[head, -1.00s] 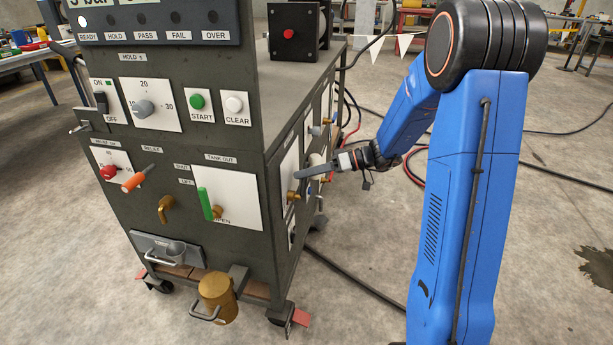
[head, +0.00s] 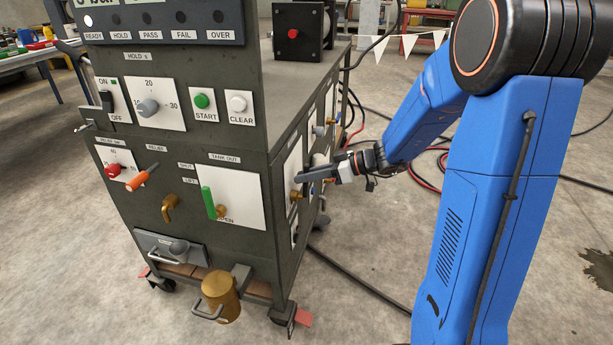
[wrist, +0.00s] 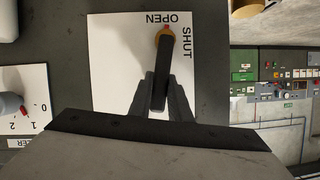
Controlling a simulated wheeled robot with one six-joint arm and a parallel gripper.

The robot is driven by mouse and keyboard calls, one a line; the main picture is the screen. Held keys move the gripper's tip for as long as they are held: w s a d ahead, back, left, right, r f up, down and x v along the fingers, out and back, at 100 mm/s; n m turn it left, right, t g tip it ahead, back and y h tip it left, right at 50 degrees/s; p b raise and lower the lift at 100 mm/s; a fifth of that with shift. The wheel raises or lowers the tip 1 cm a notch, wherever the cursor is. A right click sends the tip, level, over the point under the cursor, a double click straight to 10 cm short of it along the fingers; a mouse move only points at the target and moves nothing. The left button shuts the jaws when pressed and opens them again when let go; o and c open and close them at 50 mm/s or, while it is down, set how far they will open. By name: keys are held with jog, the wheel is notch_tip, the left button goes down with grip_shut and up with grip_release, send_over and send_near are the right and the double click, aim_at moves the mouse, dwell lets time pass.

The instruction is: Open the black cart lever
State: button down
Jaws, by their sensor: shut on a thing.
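The black cart lever (wrist: 163,58) shows in the wrist view, on a white plate (wrist: 110,60) marked OPEN and SHUT. Its brass pivot (wrist: 164,35) is at the top, by the corner between the two words, and its bar runs down between my fingers. My gripper (wrist: 161,78) is shut on the lever, one finger on each side. In the head view my gripper (head: 304,179) is against the cart's right side panel. The lever cannot be made out clearly there, being small and largely covered by the fingers.
The grey cart (head: 180,150) has a front panel with a green lever (head: 208,202), an orange lever (head: 142,178) and a brass pot (head: 221,296) hanging low. Hoses lie on the floor right of the cart. Other fittings sit on the side panel beyond my gripper.

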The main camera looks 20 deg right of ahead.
jog(key=shift+f, duration=0.1)
jog(key=c, duration=1.6)
grip_release()
jog(key=shift+c, duration=0.2)
jog(key=v, duration=1.7)
jog(key=shift+d, duration=0.25)
jog(key=shift+a, duration=0.1)
